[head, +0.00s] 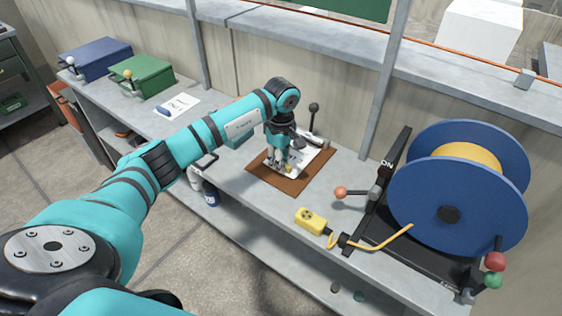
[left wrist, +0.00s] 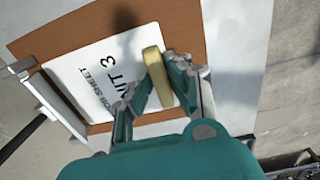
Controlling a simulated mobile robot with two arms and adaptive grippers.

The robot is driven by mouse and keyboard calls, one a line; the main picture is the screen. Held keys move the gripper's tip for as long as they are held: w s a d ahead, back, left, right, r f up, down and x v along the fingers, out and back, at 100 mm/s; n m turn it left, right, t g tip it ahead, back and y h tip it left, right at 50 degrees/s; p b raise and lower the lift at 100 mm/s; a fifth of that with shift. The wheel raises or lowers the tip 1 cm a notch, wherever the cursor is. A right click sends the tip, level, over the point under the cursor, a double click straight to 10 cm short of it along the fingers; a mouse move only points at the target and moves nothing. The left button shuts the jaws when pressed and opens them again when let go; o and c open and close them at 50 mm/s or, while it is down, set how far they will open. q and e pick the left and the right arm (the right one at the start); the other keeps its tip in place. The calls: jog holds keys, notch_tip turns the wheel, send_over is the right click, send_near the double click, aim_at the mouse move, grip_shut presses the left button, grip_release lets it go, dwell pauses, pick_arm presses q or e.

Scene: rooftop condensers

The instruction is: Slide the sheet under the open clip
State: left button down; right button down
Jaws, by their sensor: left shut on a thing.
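The metal clip (left wrist: 48,102) crosses the board's left side in the left wrist view, close to the sheet's edge. I cannot tell whether that edge is under it. The clip's black-knobbed lever (head: 313,108) stands up in the head view. My left gripper (head: 276,170) is shut on a pale yellow block (left wrist: 157,76) that sits over the sheet. My right gripper is out of view.
A blue cable reel (head: 440,195) stands right of the board, with a yellow plug-like box (head: 311,221) in front. A green box (head: 140,77), a blue box (head: 96,58) and a paper (head: 175,106) lie further left. The bench (head: 232,183) is clear beside the board.

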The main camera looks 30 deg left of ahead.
pick_arm(q)
jog(key=shift+s+f+b, duration=0.1)
jog(key=shift+f+b, duration=0.3)
dwell(0.4)
jog(key=c, duration=1.2)
grip_release()
notch_tip(320, 180, up, 12)
